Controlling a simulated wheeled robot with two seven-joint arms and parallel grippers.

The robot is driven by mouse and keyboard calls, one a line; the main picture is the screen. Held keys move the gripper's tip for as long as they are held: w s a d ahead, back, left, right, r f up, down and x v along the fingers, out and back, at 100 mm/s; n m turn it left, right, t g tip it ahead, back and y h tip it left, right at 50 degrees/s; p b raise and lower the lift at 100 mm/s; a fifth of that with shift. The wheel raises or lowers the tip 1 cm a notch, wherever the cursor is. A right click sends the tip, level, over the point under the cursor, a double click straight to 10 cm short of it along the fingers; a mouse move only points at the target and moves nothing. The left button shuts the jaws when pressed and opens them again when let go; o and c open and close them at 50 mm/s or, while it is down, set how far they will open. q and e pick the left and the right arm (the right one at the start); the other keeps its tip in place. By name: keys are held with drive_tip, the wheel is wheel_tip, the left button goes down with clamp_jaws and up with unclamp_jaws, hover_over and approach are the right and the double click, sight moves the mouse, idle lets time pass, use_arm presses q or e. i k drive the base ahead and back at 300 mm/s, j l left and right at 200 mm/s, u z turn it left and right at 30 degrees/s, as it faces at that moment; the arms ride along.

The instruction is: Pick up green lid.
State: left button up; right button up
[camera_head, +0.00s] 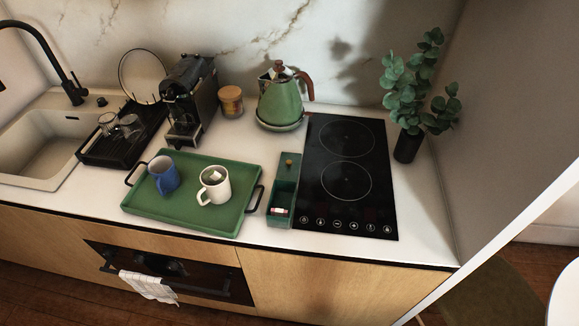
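A green lid (287,171) with a small brown knob lies at the back end of a narrow green box (271,218). The box stands on the white counter between the tray and the cooktop. Its front part is open and shows a small red-and-white item (279,211) inside. I cannot tell whether the lid rests on the box rim or sits partly inside it. Neither of my grippers is in view.
A green tray (190,226) with a blue mug (163,174) and a white mug (214,187) stands close left of the box. The black cooktop (343,207) is close right. A green kettle (281,101) stands behind. A potted plant (407,146) is at right.

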sight(288, 165)
drive_tip(key=j+z, duration=0.25)
drive_tip(key=z, duration=0.15)
drive_tip(key=j+z, duration=0.35)
drive_tip(key=k+j+z, duration=0.1)
drive_tip(key=z, duration=0.3)
drive_tip(key=k+j+z, duration=0.1)
drive_tip(key=j+z, duration=0.25)
